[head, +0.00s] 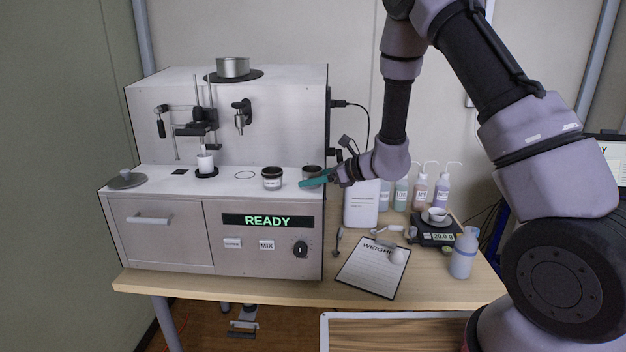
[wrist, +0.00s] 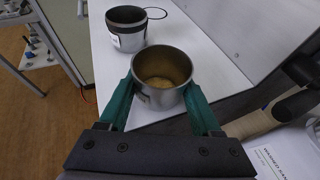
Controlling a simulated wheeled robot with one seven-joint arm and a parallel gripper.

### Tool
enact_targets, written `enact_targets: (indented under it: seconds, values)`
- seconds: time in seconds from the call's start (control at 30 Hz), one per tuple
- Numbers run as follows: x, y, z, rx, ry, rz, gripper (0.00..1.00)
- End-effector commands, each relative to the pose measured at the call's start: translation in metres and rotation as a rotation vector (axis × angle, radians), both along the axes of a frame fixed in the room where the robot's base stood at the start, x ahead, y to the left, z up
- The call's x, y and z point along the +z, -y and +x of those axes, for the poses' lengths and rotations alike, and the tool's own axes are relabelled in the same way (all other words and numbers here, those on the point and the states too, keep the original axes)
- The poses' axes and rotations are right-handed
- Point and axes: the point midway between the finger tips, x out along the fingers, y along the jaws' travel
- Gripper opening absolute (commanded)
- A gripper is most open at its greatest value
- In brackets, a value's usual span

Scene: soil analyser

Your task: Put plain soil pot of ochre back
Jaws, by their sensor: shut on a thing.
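The plain metal soil pot (wrist: 163,74) has ochre soil in its bottom and sits upright between the teal fingers of my gripper (wrist: 162,92). My gripper is shut on its sides. In the head view the pot (head: 312,172) is at the right end of the analyser's front deck (head: 220,176), partly hidden behind the teal finger of my gripper (head: 314,183). I cannot tell whether its base touches the deck. A second, dark-rimmed pot with a white label (head: 272,182) stands just left of it, apart from it; it also shows in the wrist view (wrist: 127,36).
An empty ring outline (head: 244,175) marks the deck left of the labelled pot. A white cup (head: 205,163) stands under the stirrer. A lid (head: 126,180) lies at the deck's left end. Bottles (head: 420,193), a balance (head: 437,230) and a weighing sheet (head: 372,270) occupy the table at right.

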Motion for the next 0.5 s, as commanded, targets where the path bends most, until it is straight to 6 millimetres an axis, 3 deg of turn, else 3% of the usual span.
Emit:
enact_targets:
  seconds: [0.23,0.27,0.3,0.5]
  values:
    - [-0.0037,0.0001,0.0001,0.0,-0.001,0.0,0.06]
    - [-0.0031,-0.0001,0.0,0.0,0.0,0.0,0.77]
    - [-0.003,-0.0001,0.0,0.0,0.0,0.0,0.92]
    - [-0.0028,0.0,0.0,0.0,0.0,0.0,0.95]
